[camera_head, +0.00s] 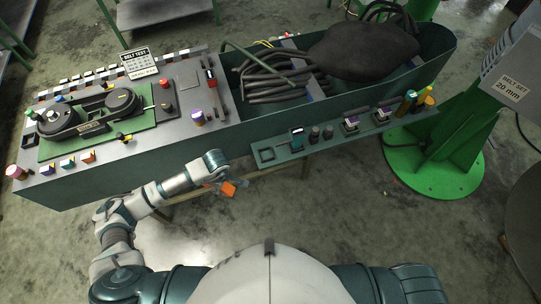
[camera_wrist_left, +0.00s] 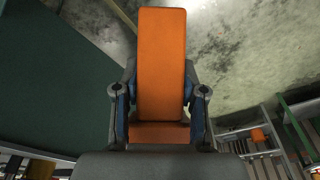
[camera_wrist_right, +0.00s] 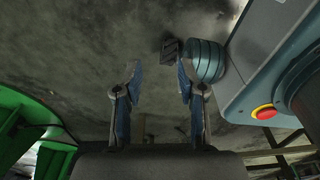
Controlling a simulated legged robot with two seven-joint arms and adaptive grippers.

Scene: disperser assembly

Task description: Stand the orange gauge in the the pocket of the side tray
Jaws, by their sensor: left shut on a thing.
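The orange gauge (camera_head: 229,188) is held in my left gripper (camera_head: 226,187), in front of the green bench. In the left wrist view the orange gauge (camera_wrist_left: 161,65) is a long block between the two fingers of my left gripper (camera_wrist_left: 160,108), which are shut on it. The side tray (camera_head: 340,136) is a narrow shelf along the bench's front, to the right of and above the gauge in the head view. An empty square pocket (camera_head: 266,155) shows at its left end. My right gripper (camera_wrist_right: 157,80) is open and empty in the right wrist view; it is not seen in the head view.
The side tray also holds a small device (camera_head: 297,138), dark knobs (camera_head: 315,133), switch blocks (camera_head: 351,123) and bottles (camera_head: 406,103). The bench top (camera_head: 190,85) carries a belt unit and coloured blocks. A green stand (camera_head: 430,160) is at the right. Open floor lies before the bench.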

